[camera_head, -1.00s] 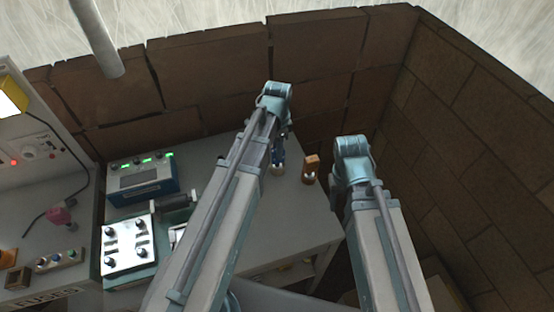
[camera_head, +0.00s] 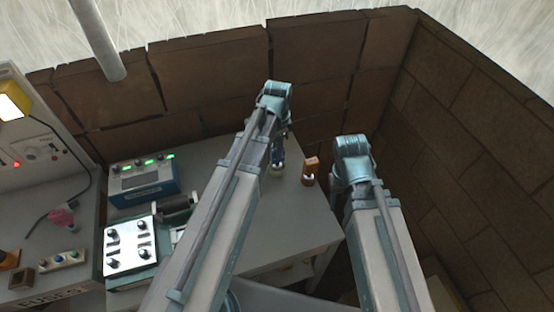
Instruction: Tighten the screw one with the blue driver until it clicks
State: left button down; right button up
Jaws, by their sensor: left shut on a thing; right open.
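A blue driver (camera_head: 279,154) stands upright on the far right of the grey bench, its lower end at a small pale holder (camera_head: 277,171). My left gripper (camera_head: 279,146) reaches down from above and is shut on the driver; my arm partly covers both. A white plate (camera_head: 119,265) with several dark screw heads lies at the bench's left front. I cannot read which screw is one. My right arm is folded at the right, with its fingertips hidden behind the arm.
An orange-brown driver or block (camera_head: 311,169) stands just right of the blue driver. A blue box with green lights (camera_head: 146,183) and a dark cylinder (camera_head: 176,204) are near the plate. A brick wall (camera_head: 205,85) closes the back. A panel (camera_head: 40,150) stands left.

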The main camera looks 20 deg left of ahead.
pick_arm(q)
jog(key=shift+r+p, duration=2.65)
jog(key=shift+r, duration=0.25)
pick_arm(e)
notch_tip(320, 180, up, 6)
jog(key=shift+f, duration=0.15)
pick_arm(q)
jog(key=shift+f, duration=0.1)
pick_arm(e)
jog(key=shift+f, duration=0.1)
